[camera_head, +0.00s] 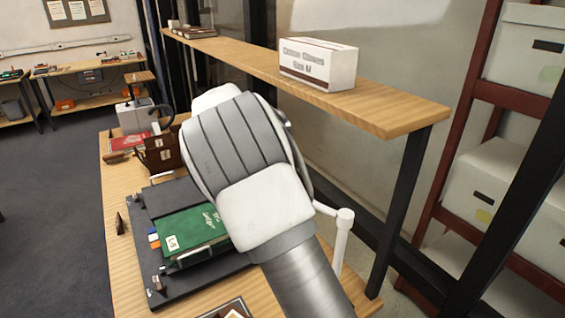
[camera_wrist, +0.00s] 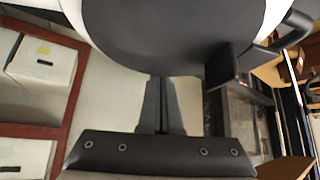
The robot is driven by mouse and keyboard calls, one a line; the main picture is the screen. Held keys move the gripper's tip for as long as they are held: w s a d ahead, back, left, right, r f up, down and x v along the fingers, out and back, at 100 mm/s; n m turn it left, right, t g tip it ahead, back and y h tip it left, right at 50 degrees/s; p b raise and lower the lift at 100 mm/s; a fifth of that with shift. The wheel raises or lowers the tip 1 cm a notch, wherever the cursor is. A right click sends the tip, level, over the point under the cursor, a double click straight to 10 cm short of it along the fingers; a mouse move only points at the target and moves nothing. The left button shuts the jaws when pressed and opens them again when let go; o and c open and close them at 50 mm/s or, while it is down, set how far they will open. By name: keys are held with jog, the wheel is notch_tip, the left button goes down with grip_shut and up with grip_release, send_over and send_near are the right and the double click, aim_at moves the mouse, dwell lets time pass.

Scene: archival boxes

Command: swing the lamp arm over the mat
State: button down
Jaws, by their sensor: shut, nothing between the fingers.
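The mat (camera_head: 162,292) is a dark grey board on the wooden bench, with a green book (camera_head: 188,232) lying on it. A white upright post (camera_head: 342,243) with a rounded knob stands to the right of the mat. A short white arm reaches left from the knob and passes behind my arm, so the rest of the lamp is hidden; I take this for the lamp arm. My gripper (camera_wrist: 161,90) shows in the wrist view with its dark fingers together and nothing between them. It is hidden behind my arm in the head view.
A wooden shelf (camera_head: 240,58) above the bench carries a white glove box (camera_head: 318,64). A dark post (camera_head: 400,205) supports its right end. A red rack (camera_head: 448,170) with white boxes stands right. A brown box (camera_head: 160,152) and red book (camera_head: 128,142) sit at the bench's far end.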

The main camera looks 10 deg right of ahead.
jog(key=s+a+n+b, duration=0.1)
jog(key=s+a+b, duration=0.1)
jog(key=s+a+n+y+b, duration=0.1)
jog(key=s+a+b, duration=0.1)
jog(key=a, duration=0.1)
jog(key=s+a+f+n+t+y+b, duration=0.1)
jog(key=s+a+b, duration=0.1)
jog(key=shift+s+a+n, duration=0.1)
jog(key=shift+a+n, duration=0.15)
jog(key=shift+n, duration=0.15)
jog(key=s+a+n+y+b, duration=0.3)
jog(key=s+n+b, duration=0.1)
jog(key=s, duration=0.8)
jog(key=s+a+r+n+y+b, duration=0.1)
jog(key=s+a+n+y+b, duration=0.2)
jog(key=s, duration=0.9)
jog(key=shift+s+a+n+b, duration=0.15)
jog(key=shift+a+n+b, duration=0.25)
jog(key=shift+n+b, duration=0.3)
jog(key=shift+r, duration=0.15)
